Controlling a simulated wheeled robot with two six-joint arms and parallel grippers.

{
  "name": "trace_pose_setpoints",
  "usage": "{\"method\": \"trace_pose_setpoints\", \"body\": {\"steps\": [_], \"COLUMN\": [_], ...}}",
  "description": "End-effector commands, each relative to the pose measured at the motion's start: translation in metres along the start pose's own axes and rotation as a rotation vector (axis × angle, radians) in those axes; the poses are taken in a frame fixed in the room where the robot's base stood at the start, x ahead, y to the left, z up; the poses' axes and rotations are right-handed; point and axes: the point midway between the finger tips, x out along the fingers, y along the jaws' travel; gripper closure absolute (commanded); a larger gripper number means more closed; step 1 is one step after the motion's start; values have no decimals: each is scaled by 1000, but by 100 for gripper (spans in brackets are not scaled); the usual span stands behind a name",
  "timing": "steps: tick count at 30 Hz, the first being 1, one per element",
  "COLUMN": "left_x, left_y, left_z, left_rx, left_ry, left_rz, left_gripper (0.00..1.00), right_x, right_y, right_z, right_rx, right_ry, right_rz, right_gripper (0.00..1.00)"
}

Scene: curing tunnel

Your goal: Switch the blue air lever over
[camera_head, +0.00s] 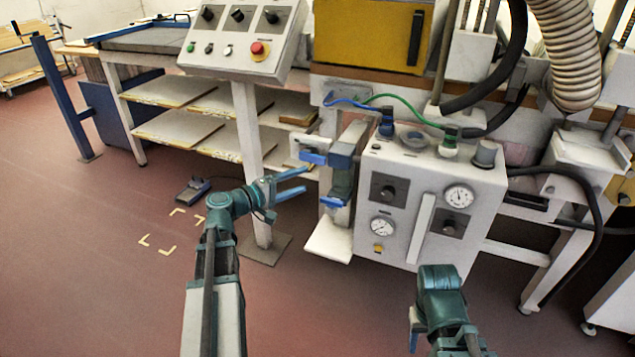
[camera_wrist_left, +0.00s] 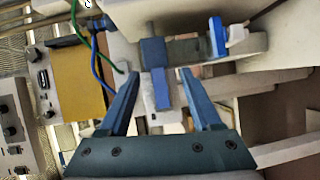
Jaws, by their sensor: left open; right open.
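The blue air lever (camera_head: 313,157) is a short flat blue handle at the side of the grey air fitting, left of the white control box. In the left wrist view the lever (camera_wrist_left: 158,88) shows between and just beyond my fingertips, with no contact visible. My left gripper (camera_head: 306,181) is open and empty, its blue fingers pointing right toward the fitting; its spread fingers also show in the wrist view (camera_wrist_left: 162,78). My right gripper (camera_head: 414,332) is low in front of the control box, away from the lever; its fingers are partly hidden.
The white control box (camera_head: 405,238) with gauges and knobs stands right of the lever. A second blue part (camera_head: 332,202) sits lower on the fitting. A sloped panel (camera_head: 245,35) with a red button stands upper left on a post (camera_head: 250,150). Floor at left is mostly clear.

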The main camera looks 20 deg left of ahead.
Motion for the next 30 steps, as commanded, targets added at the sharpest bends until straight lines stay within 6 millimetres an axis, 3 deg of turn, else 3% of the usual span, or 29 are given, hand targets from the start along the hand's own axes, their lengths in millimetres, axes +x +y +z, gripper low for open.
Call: {"method": "trace_pose_setpoints", "body": {"steps": [1,5,14,30], "left_x": [-8,-22,-21,78], "left_y": [-11,-10,-6,3], "left_z": [-14,-34,-40,-51], "left_rx": [-17,-46,-55,-54], "left_ry": [34,87,100,97], "left_rz": [29,81,97,95], "left_gripper": [35,35,35,35], "right_x": [16,24,24,24], "right_y": [-2,-2,-2,-2], "right_z": [-1,-1,-1,-1], "right_rx": [0,-1,-1,-1], "right_ry": [0,0,0,0], "right_rz": [0,1,1,1], "right_gripper": [50,50,50,50]}}
